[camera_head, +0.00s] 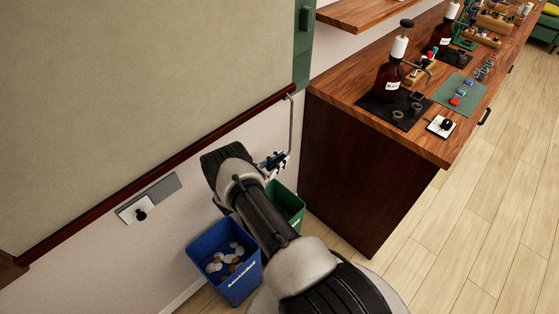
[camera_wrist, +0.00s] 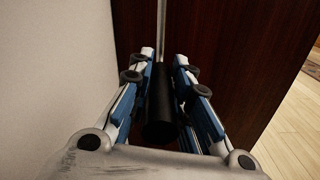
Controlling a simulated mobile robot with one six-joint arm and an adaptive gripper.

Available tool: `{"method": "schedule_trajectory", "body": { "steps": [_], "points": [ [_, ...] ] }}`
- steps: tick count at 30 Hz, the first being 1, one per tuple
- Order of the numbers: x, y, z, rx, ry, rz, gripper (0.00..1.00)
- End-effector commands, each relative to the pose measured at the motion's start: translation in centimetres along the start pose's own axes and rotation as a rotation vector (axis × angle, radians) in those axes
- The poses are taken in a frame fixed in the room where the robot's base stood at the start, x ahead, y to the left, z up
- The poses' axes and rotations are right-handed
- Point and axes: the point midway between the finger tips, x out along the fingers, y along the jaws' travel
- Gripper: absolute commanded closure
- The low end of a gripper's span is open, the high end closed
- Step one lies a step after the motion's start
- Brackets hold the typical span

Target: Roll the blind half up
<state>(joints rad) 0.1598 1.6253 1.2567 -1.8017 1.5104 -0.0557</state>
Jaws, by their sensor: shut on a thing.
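The beige blind (camera_head: 140,90) hangs on the wall at the left of the head view, with a dark red bar (camera_head: 170,166) along its bottom edge. A thin grey crank rod (camera_head: 291,122) hangs by the right end of the bar and runs down to my gripper (camera_head: 273,160). In the wrist view the rod (camera_wrist: 162,32) runs up between the fingertips, and a black cylindrical handle (camera_wrist: 158,115) sits between the two blue-and-white fingers. My gripper (camera_wrist: 164,60) is shut on this crank handle. The handle is hidden in the head view.
A blue bin (camera_head: 240,282) with round objects and a green bin (camera_head: 290,207) stand below my arm. A wooden cabinet (camera_head: 350,165) with bottles and small items on top is close to the right. A wall plate with a black knob (camera_head: 140,214) is below the bar.

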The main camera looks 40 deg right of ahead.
Motion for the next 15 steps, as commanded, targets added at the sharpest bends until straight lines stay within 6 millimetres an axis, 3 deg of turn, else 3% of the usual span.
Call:
{"method": "schedule_trajectory", "body": {
  "steps": [8, 15],
  "points": [
    [0.0, 0.0, 0.3, -0.001, 0.0, -0.001, 1.0],
    [0.0, 0.8, 4.0, 0.0, -0.001, -0.001, 1.0]
  ]
}}
